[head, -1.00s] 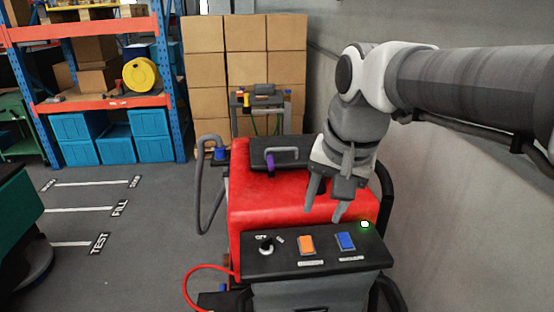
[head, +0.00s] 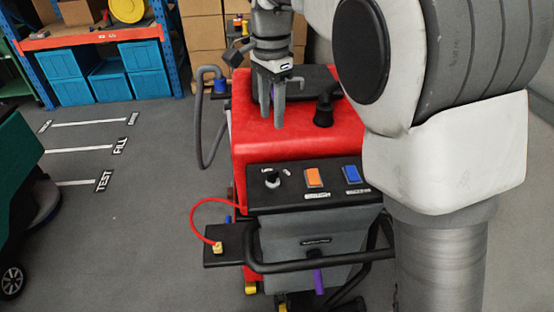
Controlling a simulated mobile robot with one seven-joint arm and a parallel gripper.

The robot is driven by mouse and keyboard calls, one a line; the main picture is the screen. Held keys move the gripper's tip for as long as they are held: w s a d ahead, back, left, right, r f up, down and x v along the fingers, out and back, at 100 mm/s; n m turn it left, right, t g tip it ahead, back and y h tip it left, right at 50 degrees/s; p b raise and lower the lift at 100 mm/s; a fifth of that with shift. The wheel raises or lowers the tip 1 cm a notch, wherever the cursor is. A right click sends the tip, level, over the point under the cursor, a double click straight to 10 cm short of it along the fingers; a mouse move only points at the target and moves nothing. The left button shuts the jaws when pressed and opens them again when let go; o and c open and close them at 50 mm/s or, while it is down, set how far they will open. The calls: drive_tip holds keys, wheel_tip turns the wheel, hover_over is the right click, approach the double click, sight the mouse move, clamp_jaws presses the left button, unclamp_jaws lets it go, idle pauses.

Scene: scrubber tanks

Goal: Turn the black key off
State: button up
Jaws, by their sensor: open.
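The black key (head: 271,179) is a small knob with a pale edge on the left of the black control panel (head: 300,203). White lettering sits beside it, too small to read surely. My gripper (head: 272,122) points down over the red machine body, behind and above the key. Its two fingers are apart with nothing between them, and it does not touch the key. My arm covers the right end of the panel.
An orange switch (head: 314,177) and a blue switch (head: 352,174) sit right of the key. A black handlebar (head: 310,264) juts out in front, with a yellow plug (head: 217,247) on a red cable at left. Open floor lies left.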

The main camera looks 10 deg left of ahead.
sight(273, 171)
wheel_tip(273, 171, down, 17)
drive_tip(key=shift+r, duration=0.2)
drive_tip(key=shift+c, duration=0.2)
clamp_jaws()
